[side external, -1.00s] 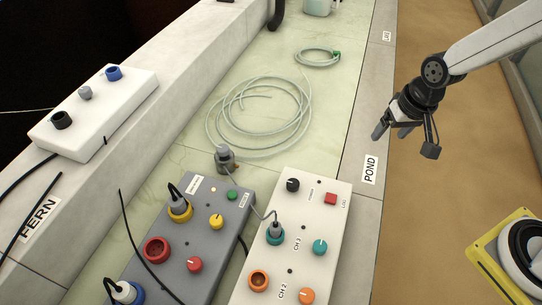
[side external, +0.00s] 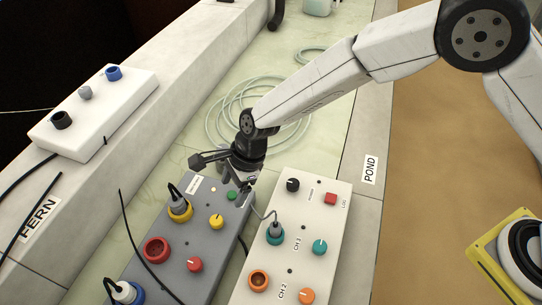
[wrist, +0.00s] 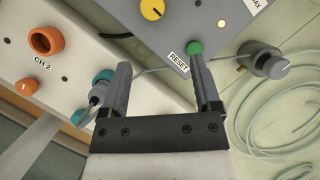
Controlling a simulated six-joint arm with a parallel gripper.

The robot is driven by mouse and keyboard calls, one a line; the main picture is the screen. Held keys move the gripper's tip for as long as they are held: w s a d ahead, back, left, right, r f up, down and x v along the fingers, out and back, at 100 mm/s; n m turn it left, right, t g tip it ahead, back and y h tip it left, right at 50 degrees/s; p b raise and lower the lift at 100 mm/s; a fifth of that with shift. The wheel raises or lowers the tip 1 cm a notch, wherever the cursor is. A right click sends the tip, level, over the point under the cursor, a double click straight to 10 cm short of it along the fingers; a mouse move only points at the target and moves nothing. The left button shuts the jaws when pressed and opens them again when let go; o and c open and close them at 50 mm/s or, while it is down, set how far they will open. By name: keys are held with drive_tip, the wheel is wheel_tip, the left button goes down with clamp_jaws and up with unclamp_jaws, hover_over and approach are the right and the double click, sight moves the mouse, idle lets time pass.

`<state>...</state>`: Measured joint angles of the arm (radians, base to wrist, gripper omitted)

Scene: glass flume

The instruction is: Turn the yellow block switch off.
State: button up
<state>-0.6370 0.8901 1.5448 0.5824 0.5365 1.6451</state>
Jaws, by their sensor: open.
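The yellow knob (side external: 216,221) sits on the grey box (side external: 213,254), right of a yellow-ringed socket (side external: 180,211) that holds a grey plug. A pale pointer line shows on its top. It also shows at the top edge of the wrist view (wrist: 152,9), cut off by the frame, with a dark pointer mark. My gripper (side external: 242,184) is open and empty above the far end of the grey box, beyond the knob and apart from it. In the wrist view its fingers (wrist: 160,64) are spread, one tip overlapping the green RESET button (wrist: 194,47); contact cannot be told.
A white box (side external: 296,262) with teal and orange knobs and a plugged cable stands close on the right. A grey connector (wrist: 269,62) lies beyond the grey box, with coiled hose (side external: 222,117) behind. A black cable (side external: 147,246) crosses the grey box at left.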

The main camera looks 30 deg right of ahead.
sight(216, 220)
drive_tip(key=shift+s+a+f+m, duration=0.2)
drive_tip(key=shift+a+f+m, duration=0.1)
drive_tip(key=shift+a, duration=0.35)
drive_tip(key=shift+s+a+f+m, duration=0.15)
drive_tip(key=shift+a+f+m, duration=0.1)
drive_tip(key=shift+a, duration=0.35)
drive_tip(key=shift+f, duration=0.1)
drive_tip(key=shift+x, duration=3.7)
drive_tip(key=shift+a, duration=0.1)
drive_tip(key=shift+c, duration=0.2)
clamp_jaws()
